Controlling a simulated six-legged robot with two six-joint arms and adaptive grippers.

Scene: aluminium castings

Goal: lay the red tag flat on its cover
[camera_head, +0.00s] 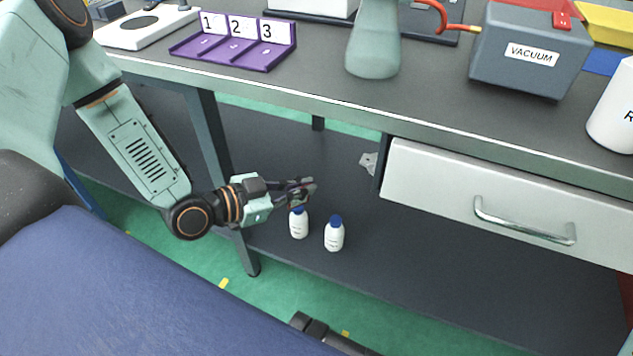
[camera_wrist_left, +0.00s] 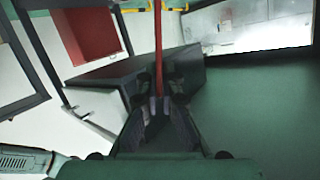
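A small red piece (camera_head: 563,20) sits on top of the grey box marked VACUUM (camera_head: 528,52), at the back right of the bench in the head view; I cannot tell whether it is the red tag. No cover can be made out with certainty. My left gripper (camera_head: 308,188) is low, below the bench top, close above a white bottle with a blue cap (camera_head: 299,224). In the left wrist view its fingertips (camera_wrist_left: 159,106) come close together, and no held object can be made out. My right gripper is not in view.
A second white bottle (camera_head: 334,235) stands on the dark lower shelf (camera_head: 420,275). A drawer with a metal handle (camera_head: 520,215) hangs at the right. On the bench top are a purple numbered rack (camera_head: 236,52), a pale green vessel (camera_head: 373,50) and a white cylinder (camera_head: 612,110).

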